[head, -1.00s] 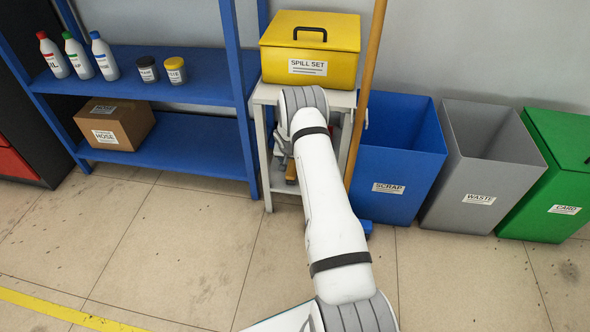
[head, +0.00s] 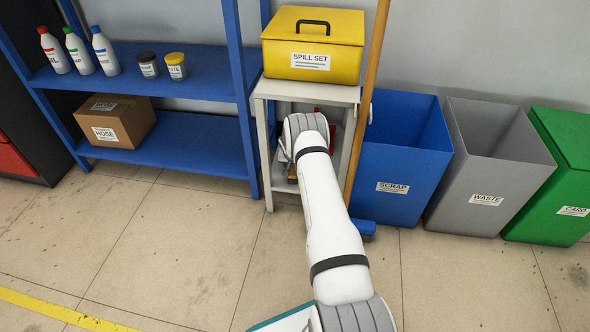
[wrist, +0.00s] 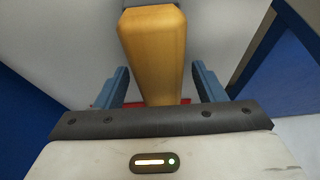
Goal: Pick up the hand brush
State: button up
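In the wrist view a wooden handle (wrist: 153,45), which looks like the hand brush's, runs between the two fingers of my gripper (wrist: 160,75). The fingers are apart, with gaps visible beside the handle. Its bristles are not visible. In the head view my arm reaches into the small grey stand (head: 268,160) under the yellow box, and my wrist hides most of the gripper and the brush. A little red (wrist: 186,101) shows behind the handle in the wrist view.
The yellow spill set box (head: 312,45) sits on the stand's top. A wooden pole (head: 370,90) leans at its right, beside the blue scrap bin (head: 400,165). Blue shelving (head: 190,145) stands close on the left. The floor in front is clear.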

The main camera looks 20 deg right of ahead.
jog(key=c, duration=1)
jog(key=shift+c, duration=0.2)
jog(key=shift+r+p, duration=0.35)
jog(key=shift+r, duration=0.25)
notch_tip(320, 180, up, 2)
jog(key=shift+r+p, duration=0.2)
jog(key=shift+p, duration=0.45)
jog(key=shift+s+a+r+p, duration=0.15)
jog(key=shift+s+a+p, duration=0.4)
jog(key=shift+s, duration=0.45)
jog(key=s+a+b, duration=0.8)
jog(key=s+a, duration=0.1)
jog(key=s, duration=0.4)
jog(key=shift+f, duration=0.2)
